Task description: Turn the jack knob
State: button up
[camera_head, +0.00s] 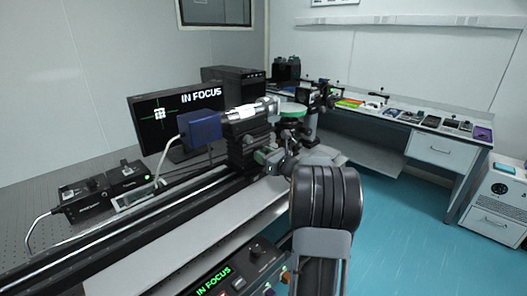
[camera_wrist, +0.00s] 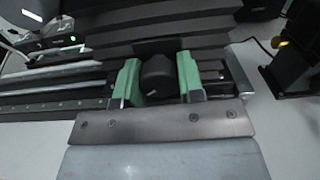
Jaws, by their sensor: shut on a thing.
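The black jack knob (camera_wrist: 158,75) shows in the wrist view between the two green fingers of my gripper (camera_wrist: 159,82). The fingers are shut on its sides. Behind it are the dark slanted plates of the jack (camera_wrist: 160,35). In the head view my arm reaches to the jack's lower part, and the knob is hidden there by my gripper (camera_head: 268,156). A dark monitor (camera_head: 178,115) reads "IN FOCUS" and shows a white pattern on a green cross. A small display (camera_head: 213,280) at the front also reads "IN FOCUS".
A blue camera box (camera_head: 200,126) and a silver lens barrel (camera_head: 248,111) sit above the rail on the optical table (camera_head: 60,196). Black control boxes (camera_head: 128,177) stand at left. A side bench (camera_head: 390,124) with small items stands at the back right. The blue floor at right is clear.

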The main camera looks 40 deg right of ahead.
jog(key=shift+m+p, duration=0.6)
jog(key=shift+m, duration=0.4)
jog(key=shift+f, duration=0.1)
jog(key=o, duration=0.9)
jog(key=s, duration=0.4)
jog(key=s+d, duration=0.1)
jog(key=s, duration=0.4)
jog(key=s+d+b, duration=0.1)
jog(key=s, duration=0.3)
jog(key=shift+s+d, duration=0.2)
jog(key=shift+s, duration=0.15)
